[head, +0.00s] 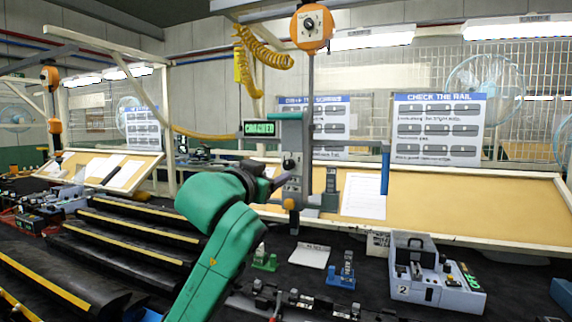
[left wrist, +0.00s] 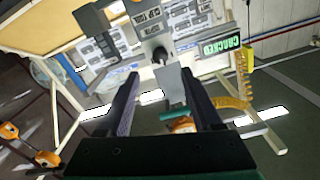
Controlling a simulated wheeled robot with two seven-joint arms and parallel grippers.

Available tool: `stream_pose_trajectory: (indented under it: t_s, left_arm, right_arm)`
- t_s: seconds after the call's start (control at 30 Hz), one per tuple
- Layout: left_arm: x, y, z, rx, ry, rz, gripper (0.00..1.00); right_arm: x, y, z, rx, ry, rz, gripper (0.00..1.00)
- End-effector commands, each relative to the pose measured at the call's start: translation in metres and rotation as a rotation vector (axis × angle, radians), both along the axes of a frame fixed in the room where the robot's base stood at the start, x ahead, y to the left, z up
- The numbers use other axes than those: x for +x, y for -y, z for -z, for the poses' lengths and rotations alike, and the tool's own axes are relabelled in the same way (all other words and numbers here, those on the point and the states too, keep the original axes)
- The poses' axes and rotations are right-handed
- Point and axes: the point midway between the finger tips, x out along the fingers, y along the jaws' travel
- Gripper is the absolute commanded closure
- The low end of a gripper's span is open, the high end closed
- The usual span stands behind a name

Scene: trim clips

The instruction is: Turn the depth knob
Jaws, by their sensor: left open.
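A dark round knob (head: 289,163) sits on the front of the grey-green test stand, below its lit green display (head: 259,128). The knob also shows in the left wrist view (left wrist: 160,55), just beyond and between my fingertips. My left gripper (head: 280,183) is at the end of the green arm, close in front of the stand and a little below the knob in the picture. In the left wrist view its two dark fingers (left wrist: 159,75) are spread apart with nothing gripped. I cannot tell any contact with the knob. My right gripper is not in view.
An orange box with a dial (head: 312,27) hangs above the stand, beside a coiled yellow hose (head: 264,50). A grey case (head: 410,268), a blue holder (head: 343,272) and a green holder (head: 264,259) stand on the dark bench. Black rails with yellow strips (head: 140,230) lie left.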

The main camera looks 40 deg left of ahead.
Motion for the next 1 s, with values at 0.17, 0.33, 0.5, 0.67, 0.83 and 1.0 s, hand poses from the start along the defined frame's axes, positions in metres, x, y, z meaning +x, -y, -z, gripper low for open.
stream_pose_trajectory:
  t_s: [0.17, 0.33, 0.5, 0.67, 0.83, 1.0]
  left_arm:
    - [0.047, -0.017, -0.005, -0.003, -0.005, -0.001, 0.34]
    - [0.078, -0.027, -0.003, -0.001, -0.002, 0.0, 0.34]
    - [0.088, -0.03, 0.0, 0.002, -0.002, 0.0, 0.34]
    - [0.088, -0.03, 0.001, 0.002, -0.002, 0.0, 0.34]
    - [0.087, -0.03, 0.001, 0.002, -0.002, 0.0, 0.91]
    - [0.087, -0.03, 0.001, 0.001, -0.001, 0.0, 1.0]
  right_arm:
    - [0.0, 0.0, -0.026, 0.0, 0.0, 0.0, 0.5]
    - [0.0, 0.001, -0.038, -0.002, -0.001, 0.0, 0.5]
    - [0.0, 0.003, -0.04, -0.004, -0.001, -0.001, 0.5]
    - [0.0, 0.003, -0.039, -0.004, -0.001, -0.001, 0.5]
    - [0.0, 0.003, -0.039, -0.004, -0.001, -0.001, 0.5]
    - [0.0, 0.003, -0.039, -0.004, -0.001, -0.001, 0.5]
